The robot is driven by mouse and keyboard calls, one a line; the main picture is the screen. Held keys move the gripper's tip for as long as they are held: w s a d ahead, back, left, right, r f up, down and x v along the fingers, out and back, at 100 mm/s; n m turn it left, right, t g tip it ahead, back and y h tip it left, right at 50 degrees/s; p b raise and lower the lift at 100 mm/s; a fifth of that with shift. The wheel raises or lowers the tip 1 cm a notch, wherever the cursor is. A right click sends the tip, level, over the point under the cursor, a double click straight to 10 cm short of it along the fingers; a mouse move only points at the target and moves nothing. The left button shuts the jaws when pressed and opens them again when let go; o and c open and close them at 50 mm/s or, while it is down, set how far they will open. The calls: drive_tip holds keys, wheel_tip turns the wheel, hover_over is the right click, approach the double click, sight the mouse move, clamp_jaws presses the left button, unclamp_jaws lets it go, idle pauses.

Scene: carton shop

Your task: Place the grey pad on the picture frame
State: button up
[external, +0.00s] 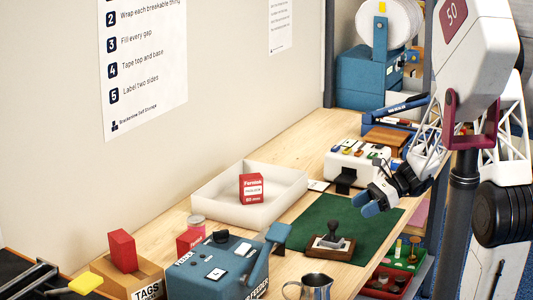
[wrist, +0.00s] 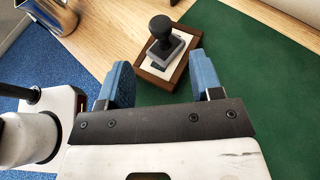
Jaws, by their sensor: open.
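The grey pad (wrist: 164,49), a block with a black knob handle, sits on the brown wooden picture frame (wrist: 142,72) with a pale inside. In the wrist view the pad is within the frame's outline, near its middle. In the external view the pad (external: 332,236) stands upright on the frame (external: 318,250), on a green mat. My gripper (external: 362,205) is open and empty, above and to the right of the frame. Its blue fingers (wrist: 160,62) are apart in the wrist view, with the frame beyond their tips.
The green mat (external: 300,215) has free room around the frame. A white tray (external: 205,205) with a red box (external: 251,189) lies behind it. A blue machine (external: 215,268) and a metal jug (external: 316,286) stand in front. A red organiser (external: 385,284) is at right.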

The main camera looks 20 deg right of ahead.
drive_tip(key=shift+s, duration=0.1)
drive_tip(key=s+d+r+n+t+h, duration=0.1)
drive_tip(key=s+d+r+n+h, duration=0.1)
drive_tip(key=s+r+n+h, duration=0.2)
drive_tip(key=s+d+r+n+h, duration=0.3)
drive_tip(key=s+n, duration=0.5)
drive_tip(key=s, duration=0.5)
drive_tip(key=s+d+r+n+t+h, duration=0.1)
drive_tip(key=s+d+r+n+h, duration=0.1)
drive_tip(key=s+r+n+h, duration=0.3)
drive_tip(key=s+h, duration=0.1)
drive_tip(key=s, duration=0.2)
drive_tip(key=shift+s+d+n+t+h, duration=0.15)
drive_tip(key=shift+s+n+t+h, duration=0.15)
drive_tip(key=shift+n, duration=0.1)
